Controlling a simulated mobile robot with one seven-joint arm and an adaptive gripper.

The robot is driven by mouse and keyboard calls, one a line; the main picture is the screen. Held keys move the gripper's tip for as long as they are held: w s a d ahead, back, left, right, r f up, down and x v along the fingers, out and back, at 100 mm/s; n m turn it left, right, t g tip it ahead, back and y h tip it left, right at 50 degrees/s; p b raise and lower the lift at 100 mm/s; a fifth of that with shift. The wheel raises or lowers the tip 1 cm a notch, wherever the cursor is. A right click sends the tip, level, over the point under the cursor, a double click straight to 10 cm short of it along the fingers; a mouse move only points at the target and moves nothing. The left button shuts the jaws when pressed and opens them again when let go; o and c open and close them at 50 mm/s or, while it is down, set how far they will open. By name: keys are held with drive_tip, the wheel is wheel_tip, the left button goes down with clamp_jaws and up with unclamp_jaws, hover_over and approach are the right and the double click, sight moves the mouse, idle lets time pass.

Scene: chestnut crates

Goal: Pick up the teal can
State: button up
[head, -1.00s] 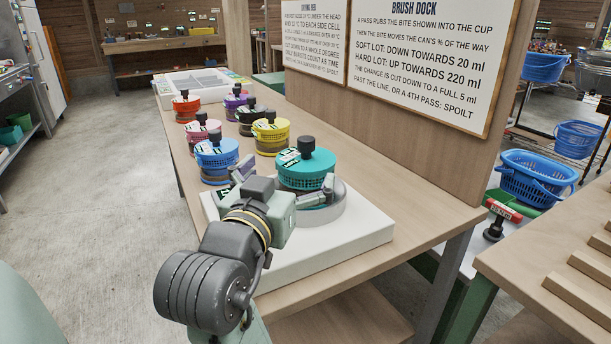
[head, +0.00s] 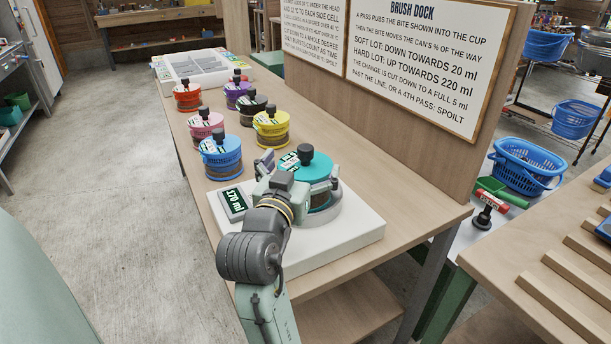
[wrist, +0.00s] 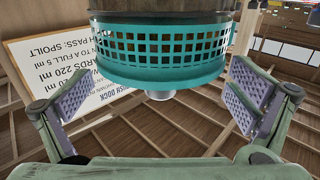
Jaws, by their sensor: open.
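The teal can (head: 313,168) has a teal lid with a black knob and a white-green label. It stands upright on a round metal seat on the white dock base (head: 345,235). My gripper (head: 296,180) is at the can's near side, its fingers open on either side of it. In the wrist view the can's slotted teal rim (wrist: 165,65) hangs at the top between the two open pads of my gripper (wrist: 162,97), with gaps at both sides. The dock's small display (head: 233,203) reads 170 ml. The can's lower near side is partly hidden by my gripper.
Blue (head: 221,158), yellow (head: 271,130), pink (head: 204,128), black, purple and red cans stand behind and left on the bench. A white compartment tray (head: 200,72) is at the far end. The sign panel (head: 430,55) rises to the right.

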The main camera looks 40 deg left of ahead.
drive_tip(key=shift+x, duration=1.35)
drive_tip(key=shift+c, duration=0.4)
